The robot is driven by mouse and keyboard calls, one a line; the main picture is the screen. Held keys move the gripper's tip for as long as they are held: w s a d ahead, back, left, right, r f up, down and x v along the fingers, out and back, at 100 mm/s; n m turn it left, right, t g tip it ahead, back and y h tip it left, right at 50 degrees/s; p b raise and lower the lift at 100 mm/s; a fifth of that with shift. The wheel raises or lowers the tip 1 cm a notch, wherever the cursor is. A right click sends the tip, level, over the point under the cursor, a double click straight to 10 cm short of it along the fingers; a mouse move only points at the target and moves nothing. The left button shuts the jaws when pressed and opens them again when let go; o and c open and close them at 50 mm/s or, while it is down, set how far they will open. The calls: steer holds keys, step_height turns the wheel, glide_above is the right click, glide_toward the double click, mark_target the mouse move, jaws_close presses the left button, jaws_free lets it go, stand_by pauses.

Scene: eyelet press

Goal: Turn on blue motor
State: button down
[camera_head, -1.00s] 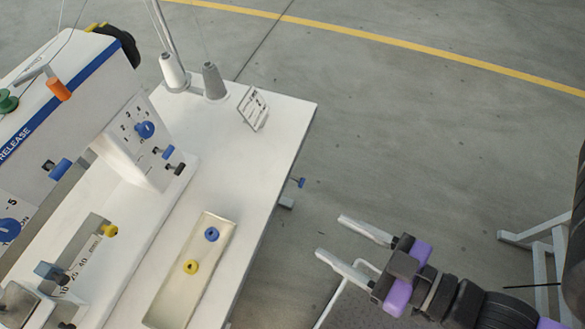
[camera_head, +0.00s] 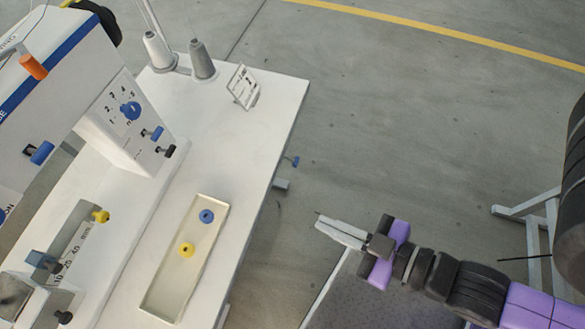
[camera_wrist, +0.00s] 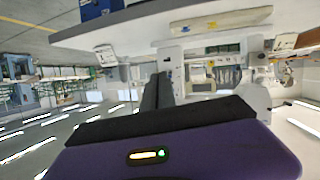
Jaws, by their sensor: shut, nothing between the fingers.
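My gripper (camera_head: 322,227) is shut and empty, in the free space to the right of the white machine table (camera_head: 268,110). A small blue knob (camera_head: 292,161) sticks out from below the table's right edge, above and left of my gripper and apart from it. A grey bracket (camera_head: 281,184) shows just under that edge. No whole motor can be made out in the head view. In the wrist view a blue box-like thing (camera_wrist: 97,9) is cut off at the top; I cannot tell what it is.
A tray (camera_head: 165,275) on the table holds a blue ring (camera_head: 206,216) and a yellow ring (camera_head: 186,250). Thread cones stand at the back.

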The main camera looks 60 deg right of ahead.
step_height(320, 180, down, 23)
steer(key=w+d+n+g+h+b, duration=0.1)
steer(key=w+d+n+g+b, duration=0.2)
steer(key=n+b, duration=0.35)
steer(key=n+g+h+b, duration=0.4)
steer(key=g+h+b, duration=0.4)
steer(key=h+b, duration=1.3)
glide_toward(289, 159)
steer(key=shift+s+a+f+y+b, duration=0.4)
steer(key=shift+a+f, duration=0.1)
steer(key=shift+a, duration=0.1)
steer(key=shift+s+a+f+y+b, duration=0.35)
steer(key=shift+a+f+y, duration=0.05)
steer(key=shift+a+f, duration=0.2)
steer(key=shift+d+n, duration=0.15)
steer(key=shift+n, duration=0.1)
steer(key=b+x, duration=0.1)
steer(key=x, duration=0.8)
steer(key=shift+d, duration=0.4)
